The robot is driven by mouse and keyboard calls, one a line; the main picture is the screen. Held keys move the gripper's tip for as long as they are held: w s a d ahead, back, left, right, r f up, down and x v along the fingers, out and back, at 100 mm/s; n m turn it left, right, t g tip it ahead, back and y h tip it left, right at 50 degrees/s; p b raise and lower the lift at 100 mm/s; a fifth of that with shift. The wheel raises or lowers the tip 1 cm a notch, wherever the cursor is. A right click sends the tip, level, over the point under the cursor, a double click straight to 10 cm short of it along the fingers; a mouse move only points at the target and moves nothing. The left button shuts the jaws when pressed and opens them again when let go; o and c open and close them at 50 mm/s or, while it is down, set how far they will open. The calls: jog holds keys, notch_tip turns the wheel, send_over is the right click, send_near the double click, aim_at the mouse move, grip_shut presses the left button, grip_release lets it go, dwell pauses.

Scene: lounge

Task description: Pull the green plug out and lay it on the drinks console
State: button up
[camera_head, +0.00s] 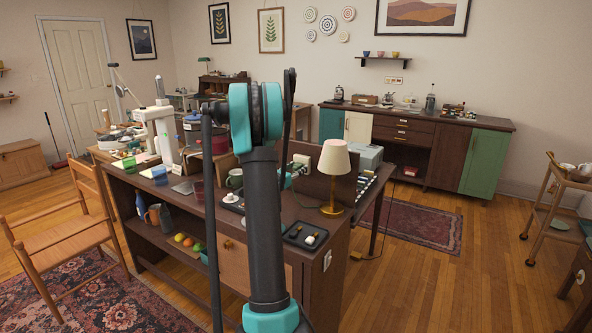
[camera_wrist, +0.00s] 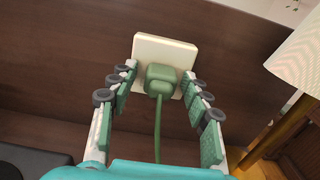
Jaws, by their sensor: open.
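The green plug (camera_wrist: 160,77) sits in a cream socket plate (camera_wrist: 165,49) on a dark wooden panel. Its green cord (camera_wrist: 158,125) hangs straight down between my fingers. My gripper (camera_wrist: 159,80) is open, with one finger on each side of the plug. I cannot tell whether either finger touches it. In the head view my arm hides most of the gripper, and the plug cannot be made out. A long dark sideboard (camera_head: 419,127) with bottles and small items stands at the back wall; it may be the drinks console.
A lamp (camera_head: 334,162) stands right of the gripper, and its shade shows close by in the wrist view. A black tray (camera_head: 305,236) with small items lies on the near counter (camera_head: 275,223). A rug (camera_head: 425,226) and open floor lie before the sideboard.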

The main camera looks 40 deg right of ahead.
aim_at(294, 169)
grip_shut()
jog(key=shift+v, duration=1.65)
dwell(0.4)
jog(key=shift+v, duration=1.95)
